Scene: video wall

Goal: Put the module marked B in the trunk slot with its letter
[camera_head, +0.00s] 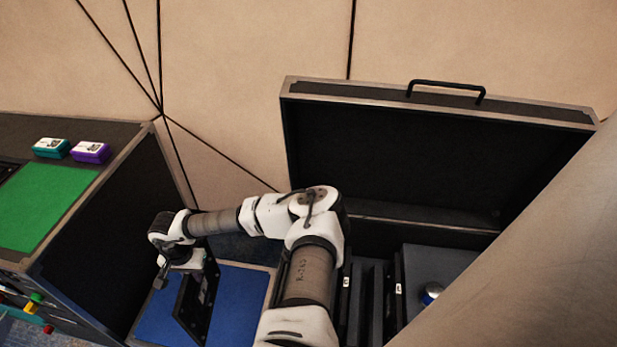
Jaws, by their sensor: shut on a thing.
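My gripper (163,278) is at the left centre, reaching down over a blue surface (243,305). It is shut on a dark, thin panel-like module (188,307), which stands on edge, tilted in the picture. No letter can be read on the module, and I cannot tell whether its lower edge touches the blue surface. The open trunk (290,97) is at the right, with its lid raised. Inside it, dark upright dividers or modules carry small white labels, too small to read. My arm hides part of the trunk's left side.
A dark case at the left has a green mat (45,207), a teal box (52,148) and a purple box (90,152) on top. Small coloured parts (35,300) lie lower left. A blue-and-white round thing (431,293) sits in the trunk. A beige wall stands behind.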

